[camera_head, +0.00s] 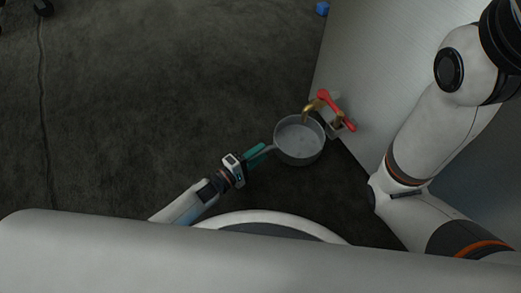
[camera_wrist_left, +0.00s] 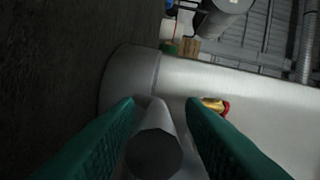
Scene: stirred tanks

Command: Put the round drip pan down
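The round drip pan (camera_head: 299,140) is a grey, shallow round pan with a short handle. It is held out below or beside a brass tap (camera_head: 311,108) with a red lever; the head view does not show its height clearly. My left gripper (camera_head: 262,152) has teal fingers closed around the handle. In the left wrist view, the dark handle end (camera_wrist_left: 153,153) sits between the two teal fingers, and the pan's grey wall (camera_wrist_left: 128,80) shows beyond. The pan looks empty. My right arm is at the right; its gripper is out of view.
A large pale metal tank (camera_head: 375,70) stands at the right, with the tap on its side. Dark floor (camera_head: 170,90) lies open to the left and beyond.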

